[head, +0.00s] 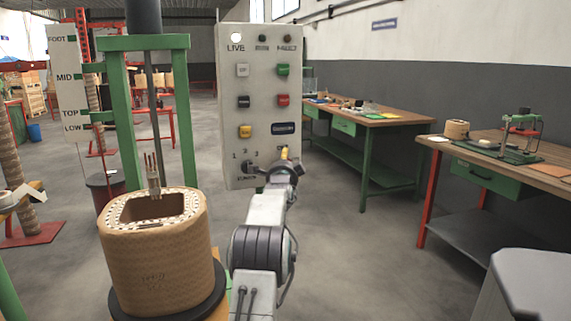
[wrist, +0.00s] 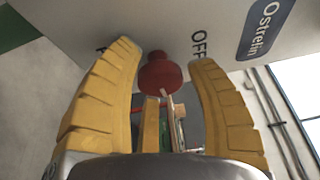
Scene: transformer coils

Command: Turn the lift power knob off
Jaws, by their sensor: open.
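The fingers are open, with a gap visible on each side of the knob. The printed word OFF (wrist: 199,42) is just right of the knob.
Workbenches (head: 385,122) stand along the right wall. A grey box-like surface (head: 535,285) is at the lower right. The floor between is clear.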

